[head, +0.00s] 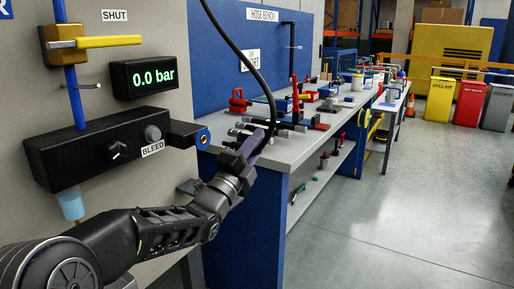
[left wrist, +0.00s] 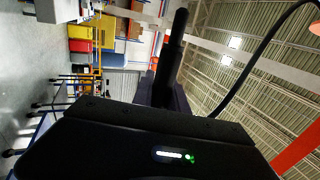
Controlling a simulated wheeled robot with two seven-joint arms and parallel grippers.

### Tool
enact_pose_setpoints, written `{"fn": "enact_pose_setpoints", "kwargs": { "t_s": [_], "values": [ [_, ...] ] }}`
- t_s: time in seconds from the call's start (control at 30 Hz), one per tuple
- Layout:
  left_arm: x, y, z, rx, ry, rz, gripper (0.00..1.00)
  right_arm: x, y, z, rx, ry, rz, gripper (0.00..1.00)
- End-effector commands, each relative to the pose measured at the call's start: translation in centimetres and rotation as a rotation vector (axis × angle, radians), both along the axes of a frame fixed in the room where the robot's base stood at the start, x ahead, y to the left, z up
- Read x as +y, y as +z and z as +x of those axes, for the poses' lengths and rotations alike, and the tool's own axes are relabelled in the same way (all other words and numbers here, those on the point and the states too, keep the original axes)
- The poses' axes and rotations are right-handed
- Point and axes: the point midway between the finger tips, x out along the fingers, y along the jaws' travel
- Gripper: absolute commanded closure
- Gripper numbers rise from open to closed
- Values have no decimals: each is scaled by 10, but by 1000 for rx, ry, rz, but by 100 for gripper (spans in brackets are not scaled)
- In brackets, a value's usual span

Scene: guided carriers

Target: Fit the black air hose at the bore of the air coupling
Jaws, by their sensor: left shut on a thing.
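The black air hose (head: 240,57) hangs in from the top of the head view and curves down to my left gripper (head: 252,146). The left gripper is shut on the hose near its end. In the left wrist view the black hose end (left wrist: 176,45) stands out beyond the jaws, and the rest of the hose (left wrist: 262,48) loops away to the right. My right gripper is out of view.
The panel carries a yellow valve lever (head: 108,42), a gauge reading 0.0 bar (head: 150,77) and a bleed block (head: 95,148). A hose bench (head: 300,148) with several tools stands behind the gripper. The floor (head: 400,200) at right is clear.

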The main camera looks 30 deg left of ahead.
Motion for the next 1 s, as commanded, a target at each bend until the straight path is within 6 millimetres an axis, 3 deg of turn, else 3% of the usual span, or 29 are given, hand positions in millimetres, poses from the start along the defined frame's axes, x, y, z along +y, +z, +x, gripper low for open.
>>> {"fn": "enact_pose_setpoints", "kwargs": {
  "t_s": [0.23, 0.47, 1.0],
  "values": [
    [0, -1, 0, -1, -1, -2, 100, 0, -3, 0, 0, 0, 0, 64],
    [-1, -4, -3, -4, 0, 1, 100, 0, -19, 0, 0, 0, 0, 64],
    [45, -2, -3, -1, 1, -2, 100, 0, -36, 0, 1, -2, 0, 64]
  ]
}}
